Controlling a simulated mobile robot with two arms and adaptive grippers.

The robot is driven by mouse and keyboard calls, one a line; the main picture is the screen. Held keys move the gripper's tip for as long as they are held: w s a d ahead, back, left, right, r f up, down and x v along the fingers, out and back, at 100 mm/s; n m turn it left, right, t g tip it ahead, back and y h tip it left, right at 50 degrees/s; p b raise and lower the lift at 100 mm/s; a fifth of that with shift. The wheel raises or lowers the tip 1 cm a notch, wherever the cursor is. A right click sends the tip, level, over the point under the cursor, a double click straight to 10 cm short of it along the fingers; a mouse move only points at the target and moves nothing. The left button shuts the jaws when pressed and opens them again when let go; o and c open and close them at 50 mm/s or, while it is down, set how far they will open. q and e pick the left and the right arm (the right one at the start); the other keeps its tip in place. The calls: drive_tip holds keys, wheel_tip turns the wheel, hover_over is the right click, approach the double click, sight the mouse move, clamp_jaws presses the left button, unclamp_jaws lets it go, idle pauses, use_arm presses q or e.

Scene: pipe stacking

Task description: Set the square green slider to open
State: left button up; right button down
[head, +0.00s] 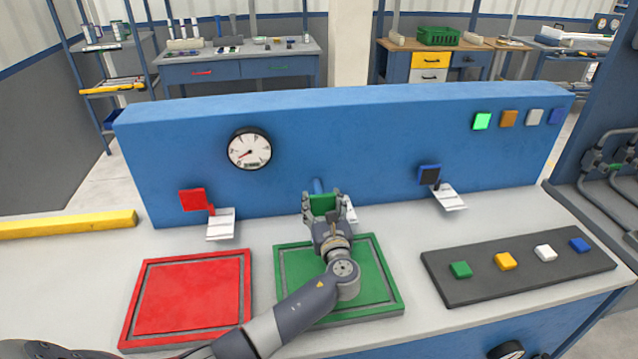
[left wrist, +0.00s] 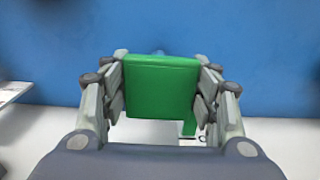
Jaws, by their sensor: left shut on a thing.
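The square green slider (head: 323,204) stands out from the blue panel (head: 330,140), between the red slider (head: 193,200) and the dark blue slider (head: 429,175). My left gripper (head: 322,206) reaches in over the green floor pad and is shut on the green slider, one finger on each side. In the left wrist view the slider (left wrist: 160,87) shows as a green block between the two fingers (left wrist: 161,90), with a narrow green stem below it. Part of the white plate under it is hidden by the gripper. My right gripper is not in view.
A red pad (head: 192,295) and a green pad (head: 375,275) lie on the bench. A dark strip (head: 480,280) with several coloured buttons lies at the right. A round gauge (head: 249,149) is on the panel. A yellow bar (head: 70,225) lies at the left.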

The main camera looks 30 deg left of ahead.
use_arm(q)
drive_tip(key=shift+s+d, duration=0.25)
drive_tip(key=shift+s, duration=0.05)
drive_tip(key=shift+f, duration=0.25)
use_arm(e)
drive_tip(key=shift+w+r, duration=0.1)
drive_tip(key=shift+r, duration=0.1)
use_arm(q)
drive_tip(key=o, duration=1.5)
drive_tip(key=shift+s+r, duration=0.1)
drive_tip(key=shift+r, duration=0.1)
drive_tip(key=shift+d, duration=0.1)
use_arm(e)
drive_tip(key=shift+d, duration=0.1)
use_arm(q)
drive_tip(key=v, duration=1.2)
